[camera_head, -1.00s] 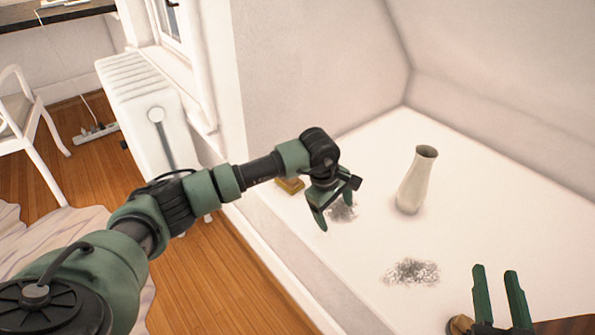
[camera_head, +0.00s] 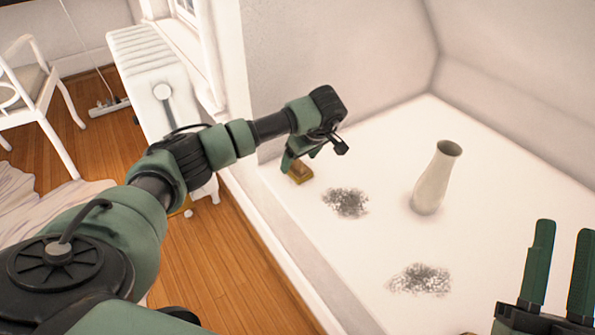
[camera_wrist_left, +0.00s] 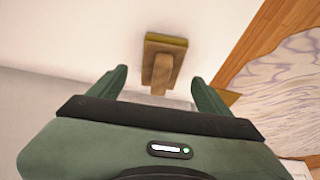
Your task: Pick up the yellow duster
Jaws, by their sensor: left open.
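The yellow duster (camera_head: 299,172) lies on the white ledge near its left end, partly hidden behind my left gripper in the head view. In the left wrist view the duster (camera_wrist_left: 163,60) shows a tan handle and a yellowish edge, ahead of and roughly between my fingertips. My left gripper (camera_head: 314,152) is open and empty, pointing down just above the duster; its two fingers also show in the left wrist view (camera_wrist_left: 158,82). My right gripper (camera_head: 562,240) is open and empty at the lower right, its two fingers apart and pointing up.
The white ledge (camera_head: 385,235) carries two grey dust patches (camera_head: 345,202) (camera_head: 420,279) and a cream vase (camera_head: 437,178). Walls bound it behind. A radiator (camera_head: 150,85) and a white chair (camera_head: 38,95) stand at the left on the wooden floor.

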